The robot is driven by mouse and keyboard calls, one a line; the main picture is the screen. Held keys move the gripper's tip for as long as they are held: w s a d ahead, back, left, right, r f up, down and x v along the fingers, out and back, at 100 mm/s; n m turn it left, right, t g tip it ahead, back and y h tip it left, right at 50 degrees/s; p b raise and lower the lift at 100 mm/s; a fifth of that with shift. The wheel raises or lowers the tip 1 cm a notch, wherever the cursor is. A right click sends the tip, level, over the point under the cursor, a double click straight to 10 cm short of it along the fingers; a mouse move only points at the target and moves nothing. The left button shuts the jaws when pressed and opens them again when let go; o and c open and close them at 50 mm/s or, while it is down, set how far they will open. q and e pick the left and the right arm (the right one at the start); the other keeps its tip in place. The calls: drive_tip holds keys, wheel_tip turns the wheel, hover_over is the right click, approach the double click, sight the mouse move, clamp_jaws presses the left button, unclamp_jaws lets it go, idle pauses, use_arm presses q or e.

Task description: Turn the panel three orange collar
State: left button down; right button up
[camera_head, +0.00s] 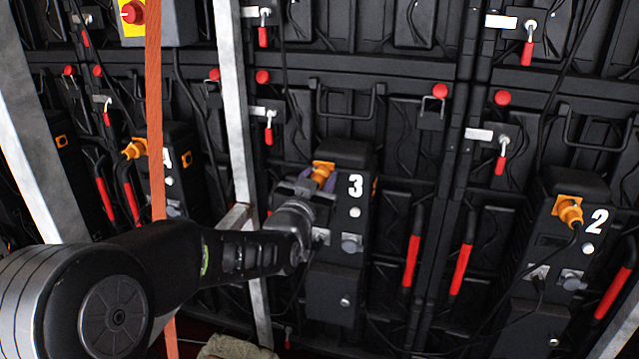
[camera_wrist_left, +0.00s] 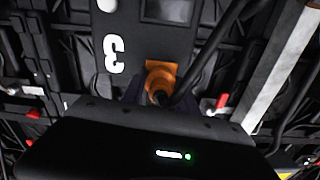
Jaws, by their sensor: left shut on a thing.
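The panel three box (camera_head: 345,205) is black with a white number 3 and stands in the middle of the head view. Its orange collar (camera_head: 322,171) sits near the top of the box face, left of the number. The collar also shows in the left wrist view (camera_wrist_left: 160,79), with a dark cable at it. My left gripper (camera_head: 318,184) reaches in from the left and is shut on the collar. Its fingers hide part of the collar, and the gripper body covers the lower wrist view. My right gripper is not in view.
The panel two box (camera_head: 565,230) stands at the right with its own orange connector (camera_head: 568,210). Another box with an orange connector (camera_head: 135,149) is at the left. A pale metal post (camera_head: 236,110) and an orange strap (camera_head: 155,120) stand near my left arm.

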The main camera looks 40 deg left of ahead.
use_arm(q)
drive_tip(key=m+b, duration=0.4)
drive_tip(key=b, duration=0.1)
drive_tip(key=shift+f+m, duration=0.25)
drive_tip(key=shift+m, duration=0.05)
drive_tip(key=shift+m+b, duration=0.65)
drive_tip(key=shift+m, duration=0.05)
drive_tip(key=shift+r+m+b, duration=0.1)
drive_tip(key=shift+m+b, duration=0.4)
drive_tip(key=shift+m, duration=0.4)
drive_tip(key=c, duration=0.9)
unclamp_jaws()
drive_tip(key=shift+r, duration=0.1)
